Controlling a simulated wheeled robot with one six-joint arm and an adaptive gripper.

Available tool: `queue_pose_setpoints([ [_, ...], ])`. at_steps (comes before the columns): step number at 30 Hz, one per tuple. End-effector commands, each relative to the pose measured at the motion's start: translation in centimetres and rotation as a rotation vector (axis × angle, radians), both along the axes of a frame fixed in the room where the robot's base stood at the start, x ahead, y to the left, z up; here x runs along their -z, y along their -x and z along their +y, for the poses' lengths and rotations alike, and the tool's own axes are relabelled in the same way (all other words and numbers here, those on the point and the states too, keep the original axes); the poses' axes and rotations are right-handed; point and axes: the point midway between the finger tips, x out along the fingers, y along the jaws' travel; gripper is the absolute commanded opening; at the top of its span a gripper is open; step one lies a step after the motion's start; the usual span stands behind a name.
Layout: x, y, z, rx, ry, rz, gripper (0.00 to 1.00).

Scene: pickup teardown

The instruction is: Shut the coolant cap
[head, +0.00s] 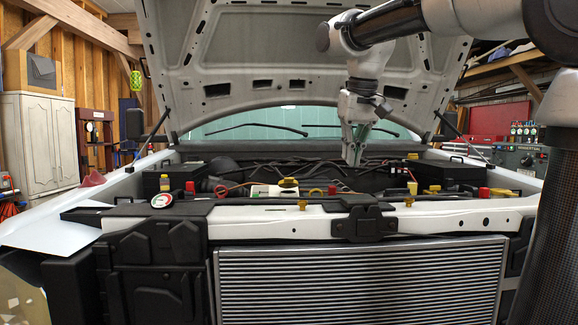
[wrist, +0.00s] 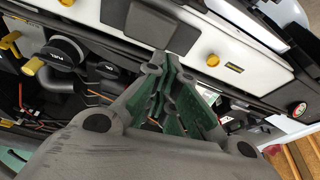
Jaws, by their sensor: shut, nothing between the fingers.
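My gripper (head: 355,160) points down over the engine bay, right of its middle in the head view, with its fingers closed and empty. In the wrist view its green-padded fingers (wrist: 168,95) fill the middle. I cannot tell for certain which part is the coolant cap. In the wrist view a round black cap (wrist: 65,58) with small white lettering, too small to read, sits left of my fingers and apart from them. A yellow part (wrist: 33,66) is beside it. What lies under my fingers is partly hidden.
The raised hood (head: 270,50) spans above my gripper. The white front beam (head: 250,224) with a black latch (head: 363,222) and the radiator (head: 360,285) are in front. Hoses and several red and yellow parts crowd the bay. A round red-and-white label (head: 161,201) is at left.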

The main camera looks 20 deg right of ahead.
Motion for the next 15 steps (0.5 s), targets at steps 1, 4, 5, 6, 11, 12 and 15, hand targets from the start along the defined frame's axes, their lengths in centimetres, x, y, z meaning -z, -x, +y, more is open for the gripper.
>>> queue_pose_setpoints([
  [1, -1.6, -2.8, 1.2, 0.005, 0.0, 0.006, 0.0],
  [4, -4.5, -7.1, 3.4, 0.032, 0.002, 0.014, 0.0],
  [5, -5.2, -8.4, 4.1, 0.041, 0.002, 0.017, 0.0],
  [6, -6.0, -9.9, 5.0, 0.051, 0.001, 0.021, 0.0],
  [11, -7.8, -14.3, 8.3, 0.094, 0.002, 0.03, 0.0],
  [12, -8.0, -15.0, 8.9, 0.101, 0.002, 0.032, 0.0],
  [15, -8.3, -16.1, 10.0, 0.118, 0.0, 0.033, 0.0],
])
